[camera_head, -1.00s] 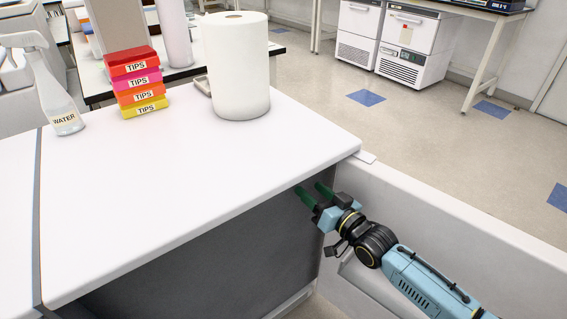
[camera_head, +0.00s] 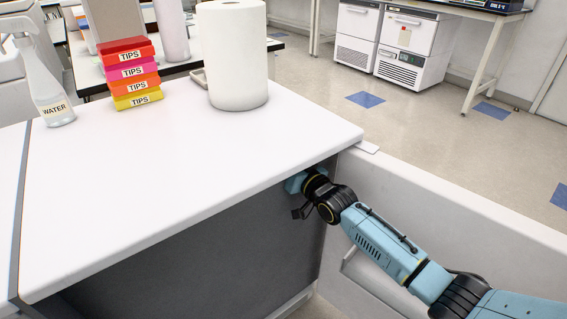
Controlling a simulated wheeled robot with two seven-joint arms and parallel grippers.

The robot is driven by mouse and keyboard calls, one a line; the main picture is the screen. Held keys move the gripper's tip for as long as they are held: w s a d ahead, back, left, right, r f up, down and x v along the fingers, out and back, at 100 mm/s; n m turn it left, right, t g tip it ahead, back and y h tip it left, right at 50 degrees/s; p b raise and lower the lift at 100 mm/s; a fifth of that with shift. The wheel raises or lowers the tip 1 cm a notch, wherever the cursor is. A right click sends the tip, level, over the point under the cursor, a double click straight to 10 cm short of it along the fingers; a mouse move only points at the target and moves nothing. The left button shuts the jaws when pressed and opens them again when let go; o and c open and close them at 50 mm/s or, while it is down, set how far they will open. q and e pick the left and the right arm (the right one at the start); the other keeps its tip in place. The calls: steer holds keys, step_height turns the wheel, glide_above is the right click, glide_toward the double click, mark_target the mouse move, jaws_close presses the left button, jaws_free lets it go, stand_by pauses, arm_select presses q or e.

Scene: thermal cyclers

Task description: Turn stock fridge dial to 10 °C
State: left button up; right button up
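No dial can be made out in this view. Below the white benchtop (camera_head: 190,160) is a dark grey front (camera_head: 220,240), seen at a steep angle. My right gripper (camera_head: 296,183) is at the right end of this front, just under the benchtop's edge. My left gripper is out of view.
A paper towel roll (camera_head: 236,60), stacked tip boxes (camera_head: 132,72) and a water bottle (camera_head: 50,85) stand on the benchtop. A low white wall (camera_head: 440,205) runs beside my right arm. White appliances (camera_head: 412,45) stand across the open floor.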

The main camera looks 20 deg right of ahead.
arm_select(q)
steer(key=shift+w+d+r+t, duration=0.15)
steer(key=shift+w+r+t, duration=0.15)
arm_select(e)
steer(key=shift+w, duration=0.2)
steer(key=shift+c, duration=0.2)
steer(key=c, duration=0.9)
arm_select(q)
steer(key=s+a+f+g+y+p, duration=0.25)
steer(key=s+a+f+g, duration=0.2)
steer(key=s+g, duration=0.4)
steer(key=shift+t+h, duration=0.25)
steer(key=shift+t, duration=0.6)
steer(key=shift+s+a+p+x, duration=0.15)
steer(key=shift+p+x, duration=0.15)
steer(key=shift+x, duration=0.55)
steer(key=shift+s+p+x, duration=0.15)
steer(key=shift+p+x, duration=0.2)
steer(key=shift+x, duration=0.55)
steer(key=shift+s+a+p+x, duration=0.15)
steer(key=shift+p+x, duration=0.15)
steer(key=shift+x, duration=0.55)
arm_select(e)
steer(key=shift+a+n, duration=0.15)
steer(key=shift+n, duration=4.25)
steer(key=shift+c, duration=0.2)
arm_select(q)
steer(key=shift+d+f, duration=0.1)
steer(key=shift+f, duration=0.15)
